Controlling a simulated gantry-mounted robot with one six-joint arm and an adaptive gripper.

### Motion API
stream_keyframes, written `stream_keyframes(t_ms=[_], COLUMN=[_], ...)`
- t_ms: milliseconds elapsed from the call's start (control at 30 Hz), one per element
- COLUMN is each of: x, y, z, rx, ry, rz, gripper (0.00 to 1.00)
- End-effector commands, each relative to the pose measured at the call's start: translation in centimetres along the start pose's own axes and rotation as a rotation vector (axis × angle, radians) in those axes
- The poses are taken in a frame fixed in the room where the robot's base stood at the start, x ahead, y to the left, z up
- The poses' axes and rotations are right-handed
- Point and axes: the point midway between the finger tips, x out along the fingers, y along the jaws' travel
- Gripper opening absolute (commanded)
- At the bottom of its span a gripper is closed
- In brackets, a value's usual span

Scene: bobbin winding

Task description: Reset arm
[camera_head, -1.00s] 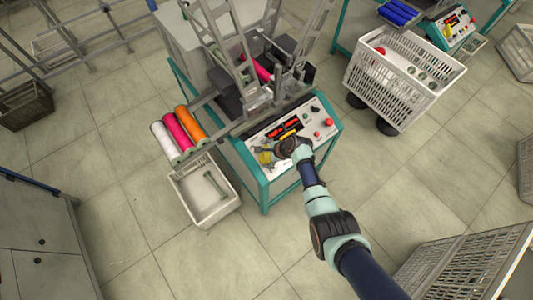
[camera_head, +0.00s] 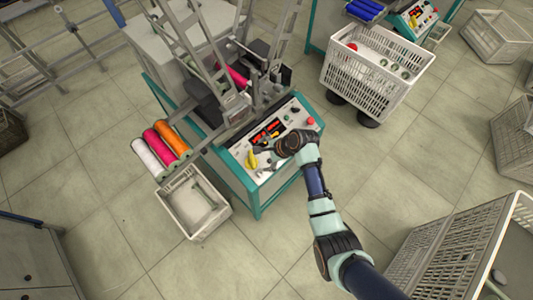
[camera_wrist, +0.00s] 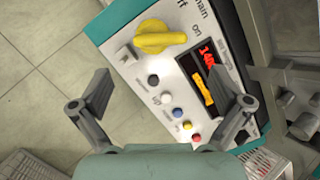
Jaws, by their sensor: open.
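My gripper (camera_wrist: 168,112) is open in the wrist view, its two fingers wide apart with nothing between them. Past the fingers is the control panel (camera_wrist: 214,28) of the winding machine, with a yellow rotary switch (camera_wrist: 163,37), a lit red and orange display (camera_wrist: 203,85) and several small coloured buttons. In the head view my gripper (camera_head: 262,157) is over the left part of the panel (camera_head: 294,122), close to the yellow switch (camera_head: 252,158). I cannot tell whether it touches the panel.
A bin (camera_head: 220,219) with a tube in it stands at the machine's left. White, pink and orange bobbins (camera_head: 166,137) lie above it. A crate on wheels (camera_head: 349,77) is at the upper right, and a larger crate (camera_head: 446,246) at the lower right. Open floor lies between.

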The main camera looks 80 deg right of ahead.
Motion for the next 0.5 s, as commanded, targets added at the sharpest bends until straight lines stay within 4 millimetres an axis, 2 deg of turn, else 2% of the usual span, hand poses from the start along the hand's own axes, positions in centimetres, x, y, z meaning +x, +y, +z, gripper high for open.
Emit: stream_keyframes(t_ms=[133, 500], x=[-1.4, -1.57], y=[0.08, 0.06], z=[-0.02, 0.01], rx=[0.0, 0.0], ry=[0.0, 0.0], rz=[0.001, 0.001], gripper=[1.0, 1.0])
